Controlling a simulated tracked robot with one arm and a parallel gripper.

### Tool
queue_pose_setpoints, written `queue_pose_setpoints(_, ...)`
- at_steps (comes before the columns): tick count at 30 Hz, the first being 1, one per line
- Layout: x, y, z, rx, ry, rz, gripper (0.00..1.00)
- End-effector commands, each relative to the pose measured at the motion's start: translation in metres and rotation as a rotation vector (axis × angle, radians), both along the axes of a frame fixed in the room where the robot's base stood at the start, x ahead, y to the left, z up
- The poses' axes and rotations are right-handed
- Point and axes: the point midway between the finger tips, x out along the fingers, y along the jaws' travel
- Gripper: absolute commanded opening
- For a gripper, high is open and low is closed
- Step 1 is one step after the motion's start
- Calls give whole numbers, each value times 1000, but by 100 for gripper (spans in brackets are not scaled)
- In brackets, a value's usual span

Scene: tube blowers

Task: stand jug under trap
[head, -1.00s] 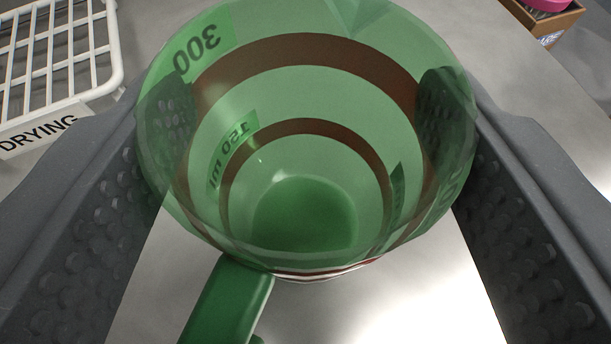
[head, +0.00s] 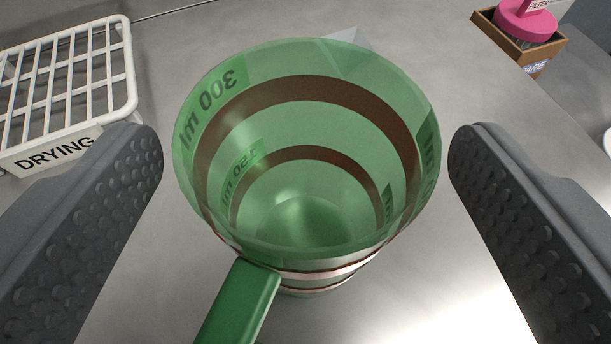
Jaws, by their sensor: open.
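A see-through green jug (head: 310,185) with brown bands and volume marks such as "300 ml" stands upright on the grey metal surface, seen from above and looking empty. Its green handle (head: 238,302) points toward the bottom of the head view. My gripper (head: 305,150) is open, with one dark studded finger on each side of the jug. A clear gap shows between each finger and the jug. No trap can be made out in the view.
A white rack marked "DRYING" (head: 62,150) stands at the upper left. The grey surface (head: 430,290) around the jug is bare.

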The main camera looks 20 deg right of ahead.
Motion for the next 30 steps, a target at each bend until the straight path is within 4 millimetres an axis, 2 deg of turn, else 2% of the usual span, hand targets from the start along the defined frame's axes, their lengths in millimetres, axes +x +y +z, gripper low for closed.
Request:
queue_pose_setpoints(18,-73,28,32,-1,-1,1,81)
queue_pose_setpoints(24,-86,33,38,0,0,1,81)
queue_pose_setpoints(30,-90,35,40,0,-1,1,81)
